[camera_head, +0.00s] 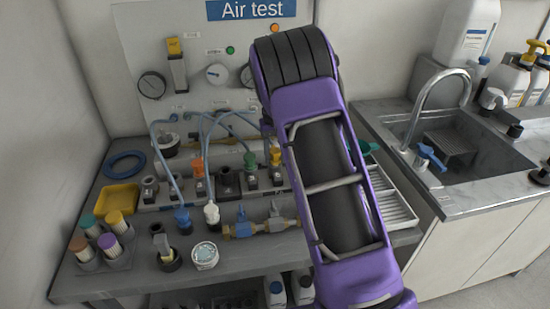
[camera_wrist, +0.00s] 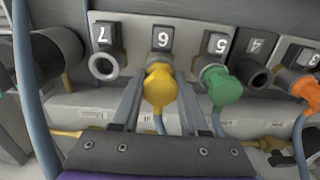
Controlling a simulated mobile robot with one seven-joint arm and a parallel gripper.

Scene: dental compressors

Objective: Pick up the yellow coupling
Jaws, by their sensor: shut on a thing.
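The yellow coupling (camera_wrist: 160,86) is at the port labelled 6 in the wrist view, with a blue hose hanging below it. Its top meets the port block; I cannot tell whether it is still seated. My gripper (camera_wrist: 160,80) has one finger on each side of it and is shut on it. In the head view the yellow coupling (camera_head: 275,156) shows just left of my purple arm, which hides my gripper.
A green coupling (camera_wrist: 220,86) is close beside my right finger, at port 5. An orange coupling (camera_wrist: 306,90) is farther right. Port 7 (camera_wrist: 104,65) is empty, left of my gripper. Blue hoses (camera_head: 208,130) loop over the bench, and a sink (camera_head: 450,150) stands at right.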

